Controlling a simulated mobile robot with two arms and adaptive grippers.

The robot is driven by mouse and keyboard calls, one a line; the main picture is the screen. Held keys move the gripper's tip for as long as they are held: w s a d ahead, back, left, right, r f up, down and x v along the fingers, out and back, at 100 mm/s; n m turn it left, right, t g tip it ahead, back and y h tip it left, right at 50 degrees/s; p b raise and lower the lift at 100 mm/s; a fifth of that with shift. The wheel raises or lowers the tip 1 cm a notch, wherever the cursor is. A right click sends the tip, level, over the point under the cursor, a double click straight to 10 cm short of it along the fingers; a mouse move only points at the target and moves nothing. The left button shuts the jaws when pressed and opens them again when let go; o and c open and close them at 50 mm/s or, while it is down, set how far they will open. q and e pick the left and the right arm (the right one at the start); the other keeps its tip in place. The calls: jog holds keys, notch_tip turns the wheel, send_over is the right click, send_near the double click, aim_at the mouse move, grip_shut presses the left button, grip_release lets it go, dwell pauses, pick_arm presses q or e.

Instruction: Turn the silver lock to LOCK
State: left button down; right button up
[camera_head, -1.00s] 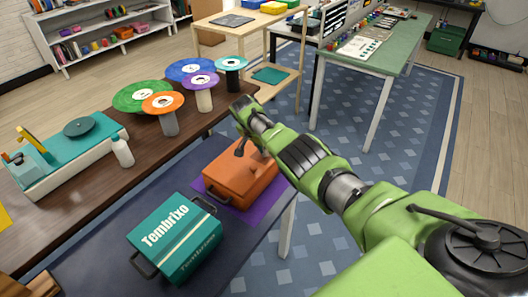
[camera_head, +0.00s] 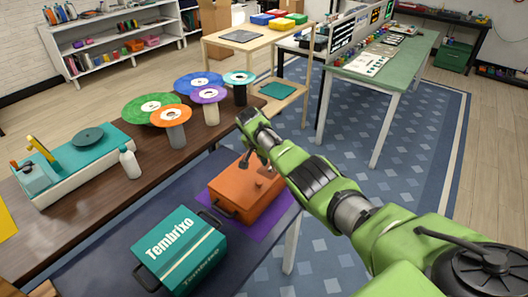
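I cannot make out a silver lock or any LOCK marking in the head view. An orange box (camera_head: 238,200) with a dark front handle sits on a purple mat (camera_head: 262,224) on the dark low table. My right gripper (camera_head: 254,164) hangs over the back part of this box. Its dark fingers point down close to the lid; I cannot tell whether they touch it or how far apart they are. A teal box (camera_head: 183,252) lettered "Tembrixo", with dark handles, stands nearer on the same table. My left gripper is out of view.
A brown table (camera_head: 95,205) on the left carries a teal-and-white machine (camera_head: 75,165), a white bottle (camera_head: 129,163) and several coloured discs on stands (camera_head: 198,82). Patterned blue carpet (camera_head: 330,240) is open to the right. A green-topped bench (camera_head: 395,60) stands behind.

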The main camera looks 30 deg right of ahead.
jog(key=v, duration=1)
jog(key=shift+r, duration=0.25)
jog(key=shift+s+a, duration=0.1)
jog(key=shift+a, duration=0.05)
